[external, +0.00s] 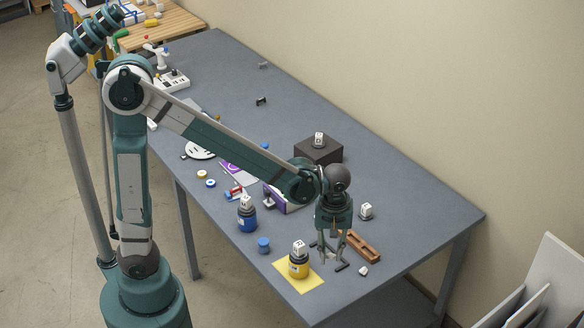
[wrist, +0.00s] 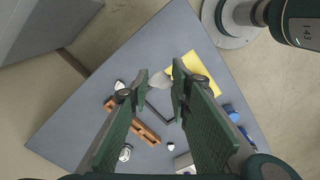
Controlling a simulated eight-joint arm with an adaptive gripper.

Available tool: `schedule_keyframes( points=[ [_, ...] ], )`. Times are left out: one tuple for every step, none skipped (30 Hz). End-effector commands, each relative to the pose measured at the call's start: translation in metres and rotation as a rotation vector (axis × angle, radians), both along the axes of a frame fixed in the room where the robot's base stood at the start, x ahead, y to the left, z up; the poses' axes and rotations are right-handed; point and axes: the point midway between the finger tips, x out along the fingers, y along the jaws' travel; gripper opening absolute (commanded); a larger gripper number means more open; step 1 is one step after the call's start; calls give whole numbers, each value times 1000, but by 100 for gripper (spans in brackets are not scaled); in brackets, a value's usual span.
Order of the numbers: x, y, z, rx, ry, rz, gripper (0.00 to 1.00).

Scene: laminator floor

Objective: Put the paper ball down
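The paper ball (wrist: 158,80) is a pale grey-white lump between my fingertips in the wrist view. My gripper (wrist: 160,76) points down at the table, with one finger on each side of the lump, and seems shut on it. In the external view my gripper (external: 332,262) hangs low over the near part of the table, between the yellow mat and the brown tray. The ball is hard to make out between the fingers there. The gap to the table top cannot be told exactly.
The right side is mostly clear.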

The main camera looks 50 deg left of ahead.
Motion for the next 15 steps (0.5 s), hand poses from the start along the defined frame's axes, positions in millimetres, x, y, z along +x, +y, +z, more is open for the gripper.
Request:
schedule_keyframes(
  points=[
    [0,0,7,0,0,0,17],
    [0,0,10,0,0,0,17],
    [0,0,15,0,0,0,17],
    [0,0,19,0,0,0,17],
    [0,0,23,0,0,0,17],
    [1,6,22,0,0,5,17],
    [1,10,22,0,0,9,17],
    [2,14,22,0,0,12,17],
    [2,19,22,0,0,15,17],
    [2,22,22,0,0,17,17],
    [2,26,22,0,0,19,17],
    [3,32,22,0,0,23,17],
    [3,36,22,0,0,25,17],
    [3,41,22,0,0,28,17],
    [3,47,22,0,0,33,17]
  ],
)
